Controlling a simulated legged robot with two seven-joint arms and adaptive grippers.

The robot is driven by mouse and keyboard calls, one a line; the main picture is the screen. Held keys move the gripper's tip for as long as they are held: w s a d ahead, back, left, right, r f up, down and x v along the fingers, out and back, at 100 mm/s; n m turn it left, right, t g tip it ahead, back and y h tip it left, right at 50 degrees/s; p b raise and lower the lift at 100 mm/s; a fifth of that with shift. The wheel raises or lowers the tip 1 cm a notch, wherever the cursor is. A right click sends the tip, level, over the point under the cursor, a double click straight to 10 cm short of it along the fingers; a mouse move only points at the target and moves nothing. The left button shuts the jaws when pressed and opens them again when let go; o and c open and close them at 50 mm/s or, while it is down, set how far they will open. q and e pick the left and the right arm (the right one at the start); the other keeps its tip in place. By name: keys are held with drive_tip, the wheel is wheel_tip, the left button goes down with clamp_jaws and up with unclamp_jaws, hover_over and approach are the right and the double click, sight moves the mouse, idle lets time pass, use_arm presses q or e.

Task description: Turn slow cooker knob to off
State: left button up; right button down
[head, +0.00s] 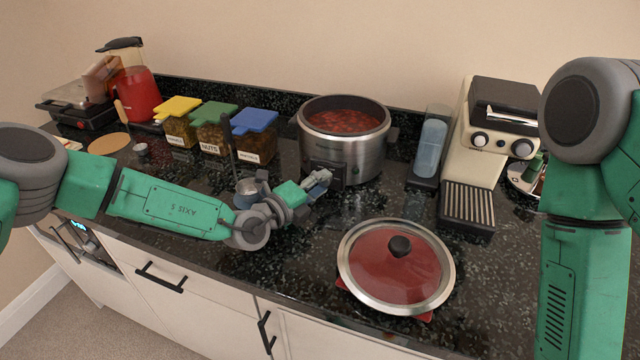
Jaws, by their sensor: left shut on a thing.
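The slow cooker (366,152) is a round steel pot with a black rim and red food inside. It stands without a lid at the back middle of the counter. My left gripper (322,180) is at the cooker's front left, at the dark control panel (332,170). It is shut on the slow cooker knob, which the fingers hide. The knob's setting cannot be read. My right arm comes down the right side, and its gripper is out of the picture.
A red lid (375,266) with a steel rim lies on the front counter. A coffee machine (482,140) stands right of the cooker. Jars with yellow (178,106), green (214,112) and blue (254,121) lids stand left. A red blender (136,92) is farther left.

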use_arm(q)
drive_tip(key=shift+s+f, duration=0.2)
drive_tip(key=shift+f, duration=0.2)
drive_tip(key=o, duration=1.1)
drive_tip(key=shift+r, duration=0.1)
drive_tip(key=v, duration=1.1)
drive_tip(key=shift+a+r, duration=0.1)
drive_tip(key=shift+a, duration=0.1)
drive_tip(key=shift+s+a, duration=0.15)
drive_tip(key=shift+s, duration=0.1)
